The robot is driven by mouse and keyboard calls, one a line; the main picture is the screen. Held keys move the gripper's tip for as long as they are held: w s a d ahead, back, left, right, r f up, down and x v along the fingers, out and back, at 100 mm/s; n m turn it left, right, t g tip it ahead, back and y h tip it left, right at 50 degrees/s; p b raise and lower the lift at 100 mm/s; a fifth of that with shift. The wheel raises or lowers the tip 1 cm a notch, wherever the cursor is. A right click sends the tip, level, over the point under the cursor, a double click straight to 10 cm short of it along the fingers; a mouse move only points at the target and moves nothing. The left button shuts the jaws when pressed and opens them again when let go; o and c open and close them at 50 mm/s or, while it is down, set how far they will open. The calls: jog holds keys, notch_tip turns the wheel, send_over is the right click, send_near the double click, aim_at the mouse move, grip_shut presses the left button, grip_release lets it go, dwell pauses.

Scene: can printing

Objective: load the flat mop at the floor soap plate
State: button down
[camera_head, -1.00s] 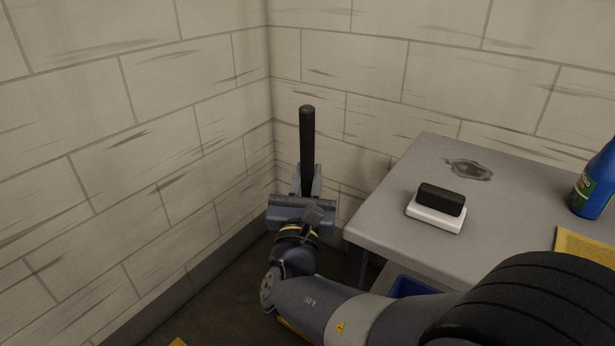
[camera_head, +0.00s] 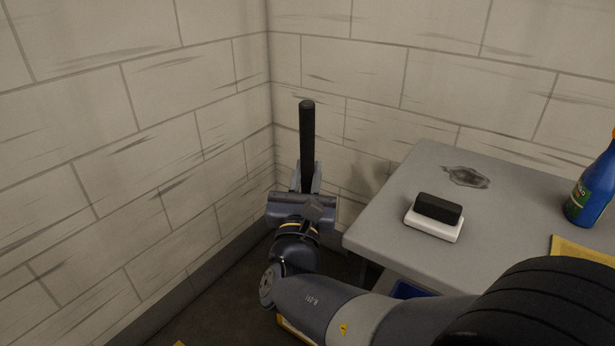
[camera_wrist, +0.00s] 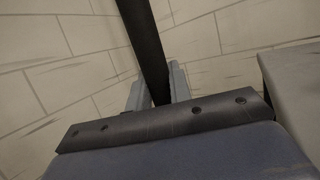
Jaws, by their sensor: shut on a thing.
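My gripper (camera_head: 307,180) is shut on a black, upright handle (camera_head: 307,135), which I take to be the flat mop's. The handle's top end rises above my fingers against the wall corner. In the wrist view the handle (camera_wrist: 146,45) runs up from between my two grey fingers (camera_wrist: 156,90), leaning a little to the left. The mop's lower part and head are hidden behind my gripper and arm. I cannot make out the floor soap plate in these frames.
A grey table (camera_head: 390,215) stands close to the right of my gripper. On it are a white-and-black block (camera_head: 434,225), a blue bottle (camera_head: 592,190), a yellow cloth (camera_head: 580,250) and a dark stain (camera_head: 467,177). Something blue (camera_head: 408,291) shows below the table. Brick walls (camera_head: 150,130) close in left and behind.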

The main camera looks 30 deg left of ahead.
aim_at(306, 161)
jog(key=shift+r+p, duration=1.25)
jog(key=shift+r, duration=1.1)
jog(key=shift+s+f, duration=0.1)
